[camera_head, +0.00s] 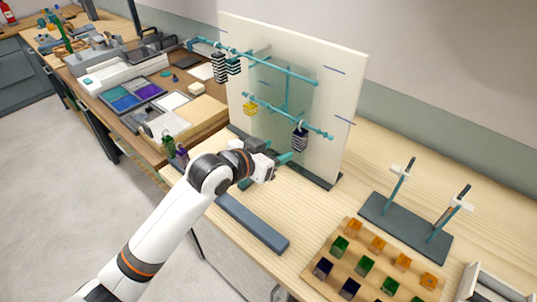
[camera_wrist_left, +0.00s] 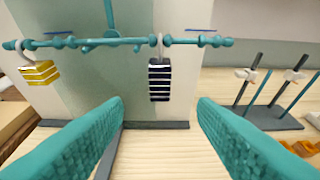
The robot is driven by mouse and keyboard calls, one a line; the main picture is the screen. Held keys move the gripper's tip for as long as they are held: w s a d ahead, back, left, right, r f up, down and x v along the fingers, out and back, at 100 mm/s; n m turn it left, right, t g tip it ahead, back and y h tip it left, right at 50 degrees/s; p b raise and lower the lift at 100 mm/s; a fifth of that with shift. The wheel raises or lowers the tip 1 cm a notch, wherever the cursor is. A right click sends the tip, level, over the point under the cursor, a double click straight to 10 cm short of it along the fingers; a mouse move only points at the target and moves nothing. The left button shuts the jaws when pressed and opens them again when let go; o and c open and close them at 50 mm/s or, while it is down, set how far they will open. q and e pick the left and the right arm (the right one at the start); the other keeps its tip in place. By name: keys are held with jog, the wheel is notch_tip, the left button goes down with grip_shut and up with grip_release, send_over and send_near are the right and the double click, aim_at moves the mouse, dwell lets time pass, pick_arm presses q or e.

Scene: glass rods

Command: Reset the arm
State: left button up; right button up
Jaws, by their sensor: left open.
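My left gripper (camera_head: 279,166) is open and empty, reaching toward the upright white board (camera_head: 347,90). In the left wrist view its two teal fingers (camera_wrist_left: 160,125) stand wide apart, with nothing between them. Beyond them a dark striped block (camera_wrist_left: 160,80) hangs by a hook from the lower teal rod (camera_wrist_left: 110,43); it also hangs there in the head view (camera_head: 300,139). A yellow block (camera_head: 250,108) hangs further left on the same rod. Black-and-white striped blocks (camera_head: 219,68) hang at the left of the upper rod (camera_head: 290,70). My right gripper is not seen.
A wooden tray (camera_head: 312,270) of orange, green and dark cubes is at the front right. Behind it, a dark base (camera_head: 405,232) carries two upright rods with clamps. A grey bar (camera_head: 252,222) lies along the table's front edge. Trays and boxes crowd the left table.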

pick_arm(q)
jog(key=s+a+f+n+g+y, duration=0.25)
jog(key=s+a+f, duration=0.35)
jog(key=s, duration=0.4)
jog(key=s+a+f+n+g+y, duration=0.1)
jog(key=s+a+f+g+y, duration=0.35)
jog(key=s, duration=0.65)
jog(key=s+a+f+n+g+y, duration=0.1)
jog(key=s+a+f+n, duration=0.1)
jog(key=s+a+f, duration=0.65)
jog(key=s+d+f, duration=0.1)
jog(key=s+f, duration=0.1)
jog(key=f, duration=1.2)
jog(key=s+d+f, duration=0.1)
jog(key=f, duration=1.2)
jog(key=s+a+f+g, duration=0.2)
jog(key=s+f, duration=1.2)
jog(key=s, duration=0.2)
jog(key=shift+a+f+m+b, duration=0.35)
jog(key=shift+a+b, duration=0.05)
